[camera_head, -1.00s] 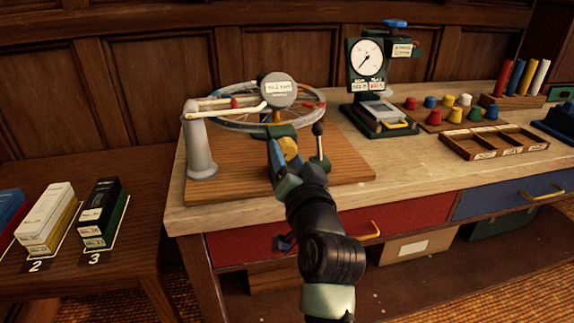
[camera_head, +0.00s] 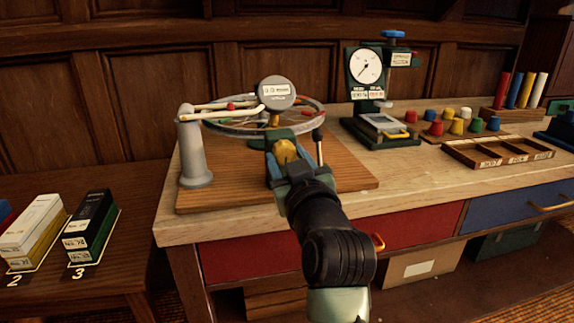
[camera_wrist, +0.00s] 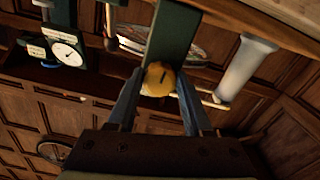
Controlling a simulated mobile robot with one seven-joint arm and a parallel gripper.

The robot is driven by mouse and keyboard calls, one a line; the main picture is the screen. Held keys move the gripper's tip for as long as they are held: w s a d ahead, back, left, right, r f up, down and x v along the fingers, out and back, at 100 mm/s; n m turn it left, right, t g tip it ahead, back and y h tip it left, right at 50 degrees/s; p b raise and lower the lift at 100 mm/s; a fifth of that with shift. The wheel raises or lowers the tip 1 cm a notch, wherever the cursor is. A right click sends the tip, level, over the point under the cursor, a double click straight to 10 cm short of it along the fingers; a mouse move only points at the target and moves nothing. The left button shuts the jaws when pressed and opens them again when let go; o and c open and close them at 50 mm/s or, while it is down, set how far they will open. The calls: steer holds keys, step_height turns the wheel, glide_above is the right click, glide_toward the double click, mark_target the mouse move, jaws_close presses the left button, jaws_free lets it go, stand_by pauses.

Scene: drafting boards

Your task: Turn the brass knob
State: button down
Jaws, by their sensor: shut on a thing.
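The brass knob (camera_head: 286,152) is a round yellow piece on the front of a dark green block (camera_head: 282,134), on a wooden board with a wheel device. In the wrist view the knob (camera_wrist: 160,78) has a dark mark on its face and sits between the blue-grey fingers. My gripper (camera_head: 287,160) is shut on the knob, one finger on each side. A round grey gauge (camera_head: 277,93) stands above the block; its display seems to read 0.0 mm.
A spoked wheel (camera_head: 310,124) lies behind the knob. A grey post (camera_head: 194,150) stands left, and a black-topped lever (camera_head: 318,148) stands close on the right. A dial gauge stand (camera_head: 367,95) is further right.

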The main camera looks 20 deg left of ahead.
steer(key=shift+n, duration=0.4)
steer(key=shift+c, duration=1.5)
jaws_free()
steer(key=v, duration=1.3)
steer(key=shift+p, duration=0.45)
